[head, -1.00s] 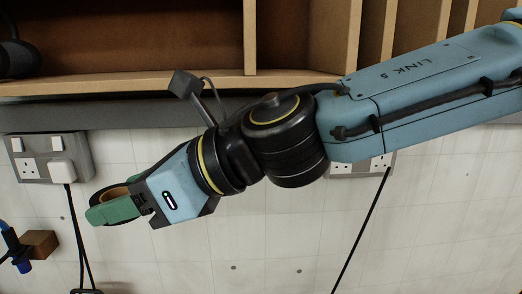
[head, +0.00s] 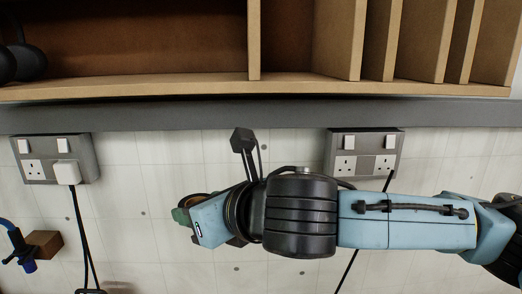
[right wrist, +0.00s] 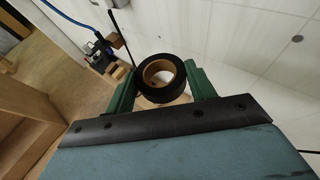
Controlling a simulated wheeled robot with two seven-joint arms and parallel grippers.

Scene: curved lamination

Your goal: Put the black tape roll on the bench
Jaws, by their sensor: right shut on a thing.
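The black tape roll (right wrist: 160,96), with a tan cardboard core, sits between the green fingers of my right gripper (right wrist: 162,76) in the right wrist view. The gripper is shut on it. In the head view the roll (head: 194,199) is mostly hidden behind my right gripper (head: 182,214), in front of the tiled wall below the shelf. The head view does not show the bench top. My left gripper is not in view.
A wooden shelf unit (head: 180,90) with dividers runs along the top, above a grey rail (head: 180,116). Sockets (head: 42,160) with hanging cables are on the wall. A blue-handled tool (head: 22,250) and wooden block (head: 44,243) are at lower left.

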